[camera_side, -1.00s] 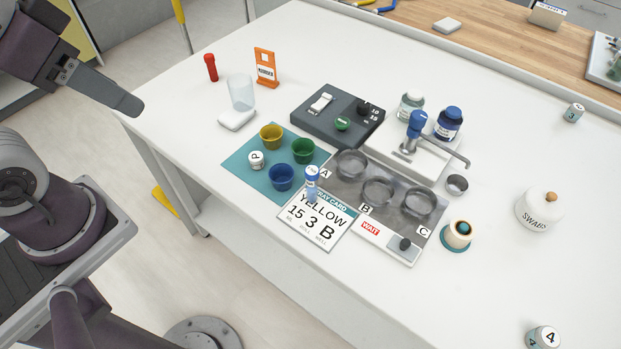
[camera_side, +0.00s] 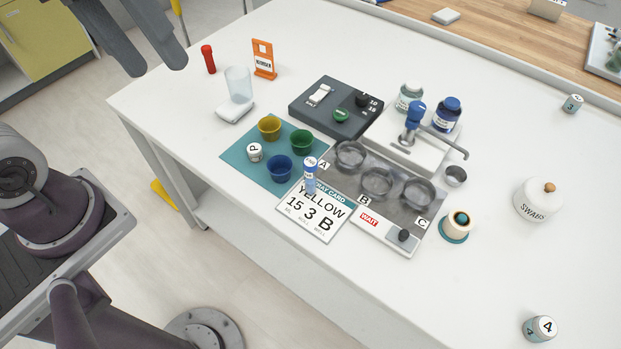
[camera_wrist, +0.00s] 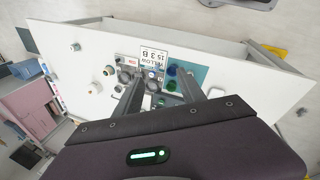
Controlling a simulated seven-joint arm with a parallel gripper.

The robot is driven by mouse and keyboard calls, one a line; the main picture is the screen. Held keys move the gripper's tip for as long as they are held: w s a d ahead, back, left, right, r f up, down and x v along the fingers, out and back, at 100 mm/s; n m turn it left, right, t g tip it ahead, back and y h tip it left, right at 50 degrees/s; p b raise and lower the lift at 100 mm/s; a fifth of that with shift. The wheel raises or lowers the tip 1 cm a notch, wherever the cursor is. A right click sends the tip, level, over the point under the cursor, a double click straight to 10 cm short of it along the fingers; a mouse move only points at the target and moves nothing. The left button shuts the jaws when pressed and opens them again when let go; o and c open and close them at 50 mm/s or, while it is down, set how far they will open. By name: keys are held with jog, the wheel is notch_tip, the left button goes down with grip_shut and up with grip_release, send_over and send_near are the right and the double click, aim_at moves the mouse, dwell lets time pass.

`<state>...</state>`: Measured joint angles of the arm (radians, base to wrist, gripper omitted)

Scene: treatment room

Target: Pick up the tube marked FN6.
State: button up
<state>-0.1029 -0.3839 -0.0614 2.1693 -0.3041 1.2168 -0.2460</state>
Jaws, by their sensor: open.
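A small tube (camera_side: 310,169) with a blue body and a white, marked top stands at the upper edge of the white card (camera_side: 318,224), beside the blue cup. Its lettering is too small to read for certain as FN6. My gripper (camera_side: 156,68) is open and empty at the upper left in the side view, high and well away from the tube. In the wrist view, its two fingers (camera_wrist: 157,86) are spread, and the bench with the card lies far beyond them.
Yellow, green and blue cups (camera_side: 280,169) crowd the tube's left on a teal mat (camera_side: 236,156). A grey plate with round dishes (camera_side: 376,183) is at its right. A clear beaker (camera_side: 238,85), red tube-like item (camera_side: 208,59) and orange stand (camera_side: 264,60) are further left. The front right bench is mostly clear.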

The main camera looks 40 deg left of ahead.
jog(key=w+d+n+g+h, duration=0.3)
jog(key=w+d+n+h, duration=0.2)
jog(key=w+n, duration=0.15)
jog(key=n+g+h, duration=0.1)
jog(key=n+h, duration=0.4)
send_over(315, 179)
jog(key=a, duration=0.5)
jog(key=shift+h, duration=0.3)
jog(key=f, duration=3)
jog(key=shift+w+d, duration=0.15)
jog(key=shift+w, duration=0.05)
jog(key=x, duration=0.6)
jog(key=shift+w+d+f, duration=0.1)
jog(key=shift+d+f, duration=0.1)
jog(key=shift+f, duration=0.05)
jog(key=shift+d, duration=0.15)
grip_shut()
